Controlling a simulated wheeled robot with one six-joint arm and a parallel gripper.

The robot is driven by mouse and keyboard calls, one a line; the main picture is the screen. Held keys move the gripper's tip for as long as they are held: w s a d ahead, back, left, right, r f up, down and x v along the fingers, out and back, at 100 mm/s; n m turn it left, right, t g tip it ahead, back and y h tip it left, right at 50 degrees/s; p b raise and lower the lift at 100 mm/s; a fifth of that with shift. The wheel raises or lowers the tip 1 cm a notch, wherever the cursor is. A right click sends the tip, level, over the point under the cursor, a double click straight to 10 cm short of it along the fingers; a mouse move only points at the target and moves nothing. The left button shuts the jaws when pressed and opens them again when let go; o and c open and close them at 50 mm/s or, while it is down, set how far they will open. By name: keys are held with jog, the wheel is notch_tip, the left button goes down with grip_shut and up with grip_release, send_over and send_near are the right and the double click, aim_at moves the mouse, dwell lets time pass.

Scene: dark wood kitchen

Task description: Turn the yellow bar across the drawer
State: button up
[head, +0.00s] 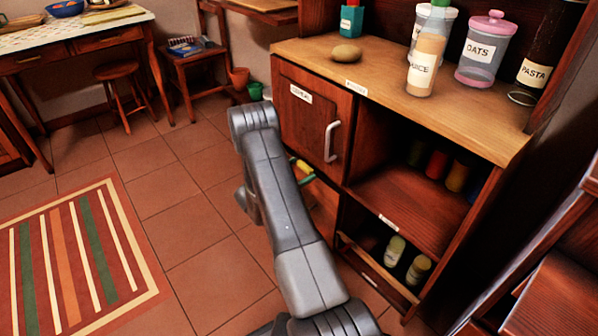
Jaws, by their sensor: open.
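The yellow bar (304,167) shows only in part, low on the front of the cabinet below the cereal door, just right of my grey arm. A small teal piece (304,178) shows right below it; I cannot tell what it belongs to. The drawer front (324,208) under the door is mostly hidden behind my arm. My arm rises from the bottom, bends at the top and drops out of sight behind itself. My gripper is hidden behind the arm, so its distance from the bar cannot be seen.
The cereal door (310,120) with its pale handle (332,141) looks shut. Jars and a potato-like lump (347,54) stand on the counter (390,85). Open shelves lie to the right. Tiled floor and a striped rug (80,255) at left are clear.

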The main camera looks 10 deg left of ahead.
jog(key=shift+c, duration=0.2)
jog(key=c, duration=0.9)
jog(key=shift+c, duration=0.2)
jog(key=shift+f+m+b, duration=0.15)
jog(key=shift+m+b, duration=0.15)
jog(key=shift+b, duration=0.1)
jog(key=m+b, duration=0.1)
jog(key=m, duration=0.4)
jog(key=m+b, duration=0.2)
jog(key=m, duration=0.4)
jog(key=a+f+m+b, duration=0.1)
jog(key=m, duration=0.4)
jog(key=shift+w+m+b, duration=0.3)
jog(key=shift+w+m, duration=0.1)
